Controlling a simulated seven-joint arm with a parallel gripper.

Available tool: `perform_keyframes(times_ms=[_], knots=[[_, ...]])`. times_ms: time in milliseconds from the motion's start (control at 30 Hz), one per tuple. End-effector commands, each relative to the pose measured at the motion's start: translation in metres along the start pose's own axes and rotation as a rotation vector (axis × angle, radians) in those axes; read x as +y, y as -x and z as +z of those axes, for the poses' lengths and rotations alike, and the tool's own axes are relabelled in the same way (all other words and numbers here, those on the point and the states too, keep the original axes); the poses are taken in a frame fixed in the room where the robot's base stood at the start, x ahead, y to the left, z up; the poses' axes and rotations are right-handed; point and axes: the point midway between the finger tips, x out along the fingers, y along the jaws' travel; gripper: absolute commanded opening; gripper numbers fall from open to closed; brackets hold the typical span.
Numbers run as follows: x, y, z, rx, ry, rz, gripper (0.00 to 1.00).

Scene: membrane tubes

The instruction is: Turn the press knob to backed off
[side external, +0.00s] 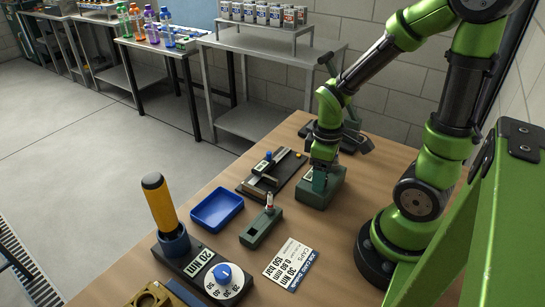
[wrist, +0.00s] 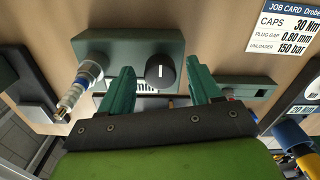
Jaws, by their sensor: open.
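A black round knob (wrist: 160,71) with a white pointer line sits on a grey-green box (wrist: 101,48) in the wrist view. The line points roughly straight up and down in the picture. My gripper (wrist: 162,78) is open, with one teal finger on each side of the knob and a visible gap to it. In the side view the box (side external: 330,191) stands on the wooden bench, and my gripper (side external: 319,180) points down at it. The knob is hidden there behind the fingers. A label on the box is partly covered in the wrist view.
A black slide fixture (side external: 262,178), a small green block (side external: 260,228), a blue tray (side external: 217,221), a job card (side external: 290,262) and a blue-centred dial (side external: 224,281) are on the bench.

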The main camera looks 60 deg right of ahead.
Motion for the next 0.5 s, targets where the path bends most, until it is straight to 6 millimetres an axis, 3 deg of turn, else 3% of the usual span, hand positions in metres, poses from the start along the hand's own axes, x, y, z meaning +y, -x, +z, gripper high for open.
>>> perform_keyframes(times_ms=[167, 500], knots=[[0.001, 0.02, -0.002, 0.008, 0.001, 0.003, 0.63], [0.001, 0.097, -0.002, 0.01, 0.002, 0.006, 0.63]])
